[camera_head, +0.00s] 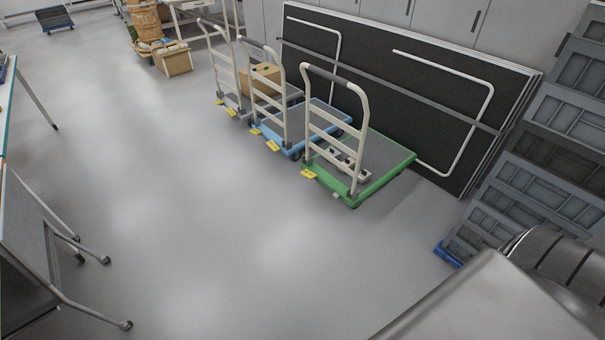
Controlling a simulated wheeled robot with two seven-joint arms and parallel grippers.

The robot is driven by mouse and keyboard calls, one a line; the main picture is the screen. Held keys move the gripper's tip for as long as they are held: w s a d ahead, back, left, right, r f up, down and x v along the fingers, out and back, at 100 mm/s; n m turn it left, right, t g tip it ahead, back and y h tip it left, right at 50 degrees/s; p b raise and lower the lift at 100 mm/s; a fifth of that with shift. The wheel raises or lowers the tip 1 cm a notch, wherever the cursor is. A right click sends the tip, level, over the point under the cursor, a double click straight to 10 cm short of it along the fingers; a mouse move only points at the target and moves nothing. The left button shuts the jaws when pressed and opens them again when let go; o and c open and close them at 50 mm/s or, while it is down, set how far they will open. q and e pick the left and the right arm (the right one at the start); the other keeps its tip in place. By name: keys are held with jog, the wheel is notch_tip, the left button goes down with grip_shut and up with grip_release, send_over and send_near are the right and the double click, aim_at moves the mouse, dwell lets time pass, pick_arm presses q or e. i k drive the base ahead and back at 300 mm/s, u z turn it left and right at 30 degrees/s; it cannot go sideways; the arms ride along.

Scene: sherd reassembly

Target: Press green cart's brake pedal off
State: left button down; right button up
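The green cart (398,170) stands right of the picture's middle, at the near end of a row of carts, with its cream push handle (309,110) upright at its left end. A yellow pedal (308,174) sticks out at the left foot of the handle, just above the floor. A small light-grey piece shows at the cart's near corner. A pale object (352,172) lies on the deck, partly behind the handle bars. Whether the pedal is up or down is too small to tell. Neither of my grippers shows; a grey part at the bottom right seems to be mine.
A blue cart (326,113) and another cart (229,101) stand behind the green one, and a cardboard box (262,80) shows there. Folded black panels (400,75) lean behind the carts. Stacked grey crates (545,150) stand right. Table legs (75,238) are left. Middle floor is clear.

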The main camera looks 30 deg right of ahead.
aim_at(308, 174)
jog(key=i, duration=1.1)
jog(key=z, duration=1.05)
jog(key=i, duration=1.05)
jog(key=z, duration=0.9)
